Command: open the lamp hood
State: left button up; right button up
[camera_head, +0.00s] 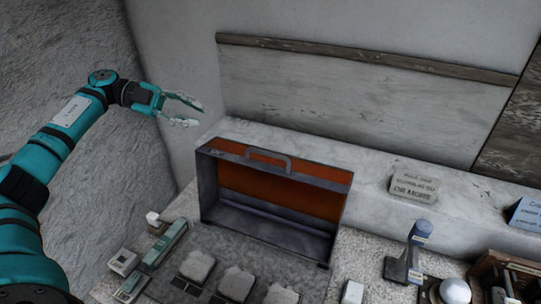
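The lamp hood (275,235) looks like a grey box-shaped frame with an orange inside, standing at the back of the worktop. Its open side faces me. A grey handle (268,155) sits along its top front edge. My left gripper (198,115) is in the air to the left of the hood and above it, apart from it. Its two pale fingers are spread, with nothing between them. My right gripper is not in view.
Several pale rough blocks (236,284) lie in front of the hood. Small teal and white boxes (166,243) lie at its left. A blue-grey stand (404,262) and a white dome (454,291) are at right. A lettered stone (413,187) rests on the back ledge. The wall is close behind.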

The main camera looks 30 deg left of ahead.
aim_at(257, 151)
pick_arm(q)
notch_tip(257, 151, down, 5)
jog(key=b, duration=0.4)
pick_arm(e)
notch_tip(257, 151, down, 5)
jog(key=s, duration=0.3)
pick_arm(q)
jog(key=p+x, duration=0.5)
jog(key=x, duration=1.2)
jog(key=shift+d+r, duration=0.1)
jog(key=shift+d, duration=0.1)
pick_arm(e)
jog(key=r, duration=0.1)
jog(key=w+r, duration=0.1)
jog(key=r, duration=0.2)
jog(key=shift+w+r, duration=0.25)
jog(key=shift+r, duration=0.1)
pick_arm(q)
jog(key=shift+s, duration=0.1)
grip_shut()
